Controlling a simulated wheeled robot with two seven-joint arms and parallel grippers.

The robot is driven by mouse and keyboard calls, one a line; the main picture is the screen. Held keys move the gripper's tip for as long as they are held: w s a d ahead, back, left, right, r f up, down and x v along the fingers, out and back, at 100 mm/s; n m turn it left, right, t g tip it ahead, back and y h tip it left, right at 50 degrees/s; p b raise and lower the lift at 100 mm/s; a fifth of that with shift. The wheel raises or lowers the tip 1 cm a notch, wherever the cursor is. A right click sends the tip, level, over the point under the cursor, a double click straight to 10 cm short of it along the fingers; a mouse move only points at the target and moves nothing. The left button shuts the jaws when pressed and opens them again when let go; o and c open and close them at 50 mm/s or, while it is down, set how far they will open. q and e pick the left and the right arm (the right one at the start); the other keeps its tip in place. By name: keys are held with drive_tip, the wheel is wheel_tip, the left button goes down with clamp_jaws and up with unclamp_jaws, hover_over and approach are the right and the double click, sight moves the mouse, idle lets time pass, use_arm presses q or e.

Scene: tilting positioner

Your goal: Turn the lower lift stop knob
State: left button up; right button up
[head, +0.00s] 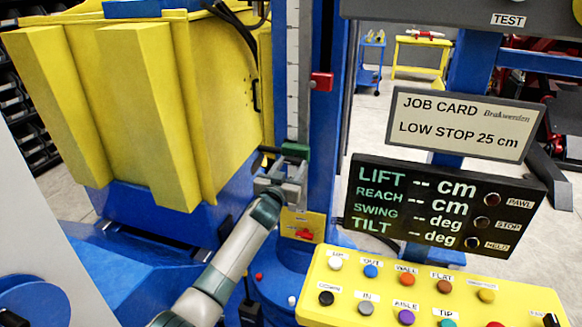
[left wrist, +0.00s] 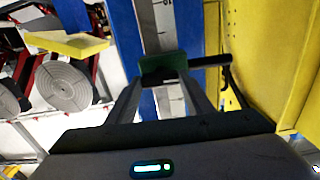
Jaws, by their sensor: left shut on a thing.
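The green lower lift stop (head: 295,150) sits on the scaled blue mast, with a dark bar out to its left. In the left wrist view the green stop (left wrist: 178,62) is straight ahead, with the dark bar (left wrist: 210,60) to its right. My left gripper (head: 284,170) is at the front of the green stop. In the left wrist view its two fingers (left wrist: 163,84) close on the dark knob part at the stop's front. The knob is mostly hidden by the fingers. My right gripper is not in view.
A red stop (head: 321,81) is higher on the mast. A yellow bin (head: 140,100) stands close at left. The job card (head: 465,122) reads "LOW STOP 25 cm". The display (head: 440,205) shows dashes. A yellow button panel (head: 395,290) is at lower right; a red switch (head: 304,234) is below the gripper.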

use_arm(q)
drive_tip(key=m, duration=0.2)
drive_tip(key=shift+f+m+b, duration=0.1)
drive_tip(key=shift+m+b, duration=0.2)
drive_tip(key=m, duration=0.3)
drive_tip(key=shift+m, duration=0.4)
drive_tip(key=m, duration=0.2)
drive_tip(key=shift+m+b, duration=0.3)
drive_tip(key=shift+b, duration=0.05)
drive_tip(key=m, duration=0.3)
drive_tip(key=shift+m, duration=0.3)
drive_tip(key=m, duration=0.5)
drive_tip(key=m+p, duration=0.1)
drive_tip(key=m, duration=0.3)
drive_tip(key=shift+m, duration=1)
